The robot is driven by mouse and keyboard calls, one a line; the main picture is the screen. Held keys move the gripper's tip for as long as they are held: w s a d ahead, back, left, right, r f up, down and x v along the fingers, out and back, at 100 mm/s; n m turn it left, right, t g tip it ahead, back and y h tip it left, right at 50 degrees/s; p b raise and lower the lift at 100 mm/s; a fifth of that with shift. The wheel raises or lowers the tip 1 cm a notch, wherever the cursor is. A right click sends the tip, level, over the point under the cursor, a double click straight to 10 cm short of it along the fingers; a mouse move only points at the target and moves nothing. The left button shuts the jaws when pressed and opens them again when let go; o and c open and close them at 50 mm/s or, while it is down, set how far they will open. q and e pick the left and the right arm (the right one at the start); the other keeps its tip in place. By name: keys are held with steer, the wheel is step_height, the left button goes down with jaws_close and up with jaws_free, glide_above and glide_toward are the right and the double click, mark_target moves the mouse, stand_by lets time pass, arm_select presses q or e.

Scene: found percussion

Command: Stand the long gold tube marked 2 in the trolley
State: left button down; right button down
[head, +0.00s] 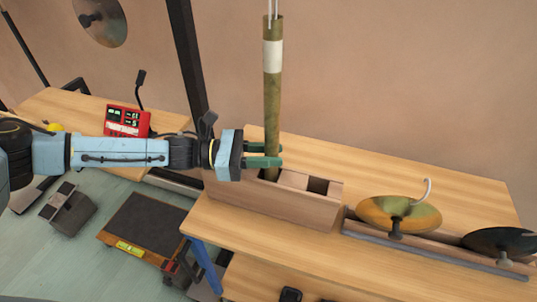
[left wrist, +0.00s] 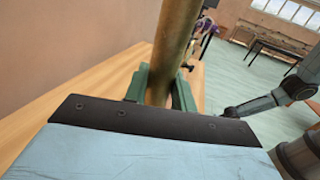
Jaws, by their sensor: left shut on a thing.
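The long gold tube (head: 272,100) stands close to upright, with a pale band near its top; I cannot read a number on it. My left gripper (head: 264,162) is shut on its lower part. In the left wrist view the tube (left wrist: 174,50) rises between the green fingers (left wrist: 160,88). Its lower end is at the left slot of a wooden box (head: 300,205) on the table; how deep it sits is hidden. A low trolley (head: 112,240) with a dark top and a yellow label is on the floor, left of the table. My right gripper is not seen.
Thin pale cords (head: 271,8) show at the tube's top. A gold cymbal (head: 385,212) and a dark one (head: 490,238) stand right of the box. A red device (head: 127,121) sits on the other table (head: 75,103). A dark post (head: 187,60) rises behind my left arm.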

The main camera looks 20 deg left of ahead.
arm_select(q)
steer(key=c, duration=1.6)
jaws_free()
steer(key=shift+f, duration=0.1)
steer(key=o, duration=0.5)
steer(key=shift+c, duration=0.2)
steer(key=shift+r, duration=0.25)
steer(key=v, duration=1.2)
